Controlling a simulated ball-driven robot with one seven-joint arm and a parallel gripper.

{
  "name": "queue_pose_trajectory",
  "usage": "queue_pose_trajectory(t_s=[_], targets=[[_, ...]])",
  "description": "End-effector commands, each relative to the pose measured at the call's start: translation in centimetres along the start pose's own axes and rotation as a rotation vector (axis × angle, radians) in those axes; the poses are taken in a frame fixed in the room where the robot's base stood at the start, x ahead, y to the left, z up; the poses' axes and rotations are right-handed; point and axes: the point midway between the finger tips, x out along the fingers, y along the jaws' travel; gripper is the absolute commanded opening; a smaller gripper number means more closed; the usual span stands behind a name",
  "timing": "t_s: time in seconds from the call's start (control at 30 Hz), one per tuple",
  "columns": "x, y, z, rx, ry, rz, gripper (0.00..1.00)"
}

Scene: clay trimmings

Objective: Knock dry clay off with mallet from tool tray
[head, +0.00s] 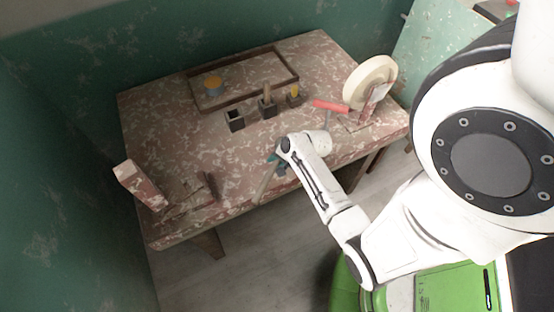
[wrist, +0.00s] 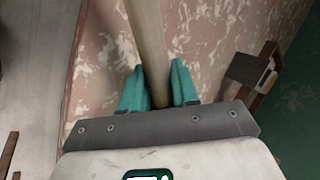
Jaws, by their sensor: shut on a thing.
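My gripper (head: 273,160) has teal fingers and is at the table's front edge. The wrist view shows my gripper (wrist: 158,85) shut on a pale wooden handle (wrist: 147,35), with a finger on each side. In the head view the handle (head: 264,186) slants down and left from the fingers. The handle runs out of the wrist view at the top, and I cannot make out a mallet head on it. I cannot single out the dry clay.
The worn table (head: 180,135) has several small dark holders (head: 235,121) in its middle. A cream disc on a stand (head: 370,83) and a red piece (head: 331,106) are at the right. A block-like fixture (head: 140,184) stands at the left. The table's left middle is mostly clear.

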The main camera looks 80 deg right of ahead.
Motion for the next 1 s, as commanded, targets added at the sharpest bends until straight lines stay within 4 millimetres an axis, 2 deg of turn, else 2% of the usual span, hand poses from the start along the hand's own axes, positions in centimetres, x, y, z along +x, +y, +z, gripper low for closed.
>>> queue_pose_trajectory(t_s=[0.5,1.0], targets=[[0.1,0.1,0.0,0.001,0.001,0.0,0.0],[-3.8,-2.6,-0.1,-0.002,0.003,-0.002,0.0]])
